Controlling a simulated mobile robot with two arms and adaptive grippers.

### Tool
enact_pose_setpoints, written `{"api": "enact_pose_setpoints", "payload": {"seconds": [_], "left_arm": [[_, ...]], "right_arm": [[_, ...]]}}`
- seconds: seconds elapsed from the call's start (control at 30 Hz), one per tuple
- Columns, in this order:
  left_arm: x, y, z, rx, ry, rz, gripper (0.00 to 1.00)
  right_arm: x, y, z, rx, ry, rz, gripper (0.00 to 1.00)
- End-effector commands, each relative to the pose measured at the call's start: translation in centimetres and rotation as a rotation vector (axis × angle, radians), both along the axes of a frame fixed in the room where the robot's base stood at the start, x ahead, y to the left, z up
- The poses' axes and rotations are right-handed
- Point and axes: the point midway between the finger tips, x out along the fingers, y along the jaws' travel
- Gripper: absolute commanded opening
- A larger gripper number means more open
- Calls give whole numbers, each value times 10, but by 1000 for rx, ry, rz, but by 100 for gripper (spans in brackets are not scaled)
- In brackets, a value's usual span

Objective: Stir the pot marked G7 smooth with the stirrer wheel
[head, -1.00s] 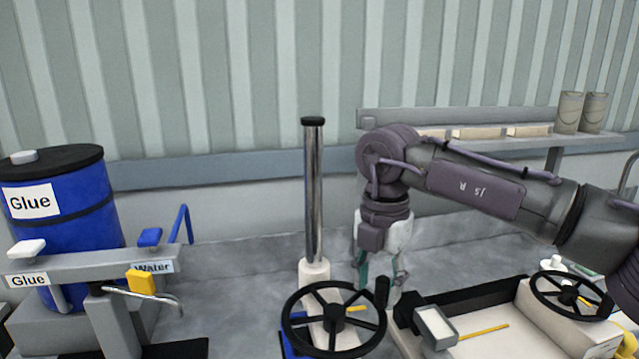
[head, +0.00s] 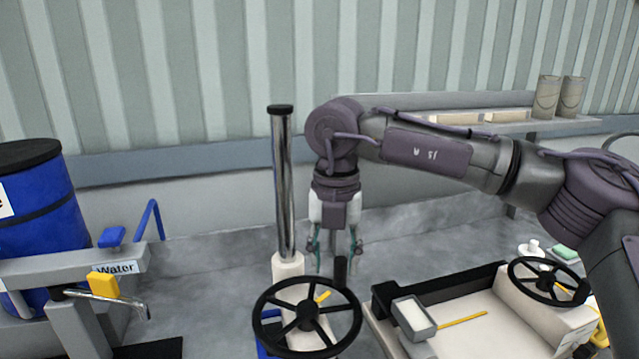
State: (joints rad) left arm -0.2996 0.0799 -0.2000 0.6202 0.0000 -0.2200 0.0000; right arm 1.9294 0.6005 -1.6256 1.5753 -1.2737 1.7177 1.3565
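The stirrer wheel (head: 307,314), a black spoked handwheel with an upright black handle (head: 340,271), stands at the lower centre of the head view. It sits in front of a white block and a tall chrome post (head: 283,185). My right gripper (head: 335,262) points down just above the handle, its fingers apart on either side of it in the picture. Whether the handle is between the fingers in depth I cannot tell. No pot marked G7 can be made out. My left gripper is not in view.
A blue drum (head: 38,225) and a tap rail labelled Water (head: 115,268) stand at left. A white tray (head: 490,325) with a second black handwheel (head: 548,282) is at right. Two buckets (head: 547,97) stand on the back shelf (head: 480,125).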

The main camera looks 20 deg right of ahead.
Motion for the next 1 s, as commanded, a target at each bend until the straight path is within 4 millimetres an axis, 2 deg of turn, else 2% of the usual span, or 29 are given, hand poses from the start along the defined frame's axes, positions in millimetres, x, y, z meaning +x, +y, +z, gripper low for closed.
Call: {"api": "enact_pose_setpoints", "payload": {"seconds": [0.27,0.7,0.83,1.0], "left_arm": [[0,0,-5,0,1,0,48],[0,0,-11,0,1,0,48],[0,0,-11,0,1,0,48],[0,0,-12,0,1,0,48]], "right_arm": [[0,1,28,0,-2,2,48],[1,1,103,1,-1,0,48],[1,1,118,0,-1,1,48],[0,1,125,0,0,1,48]]}}
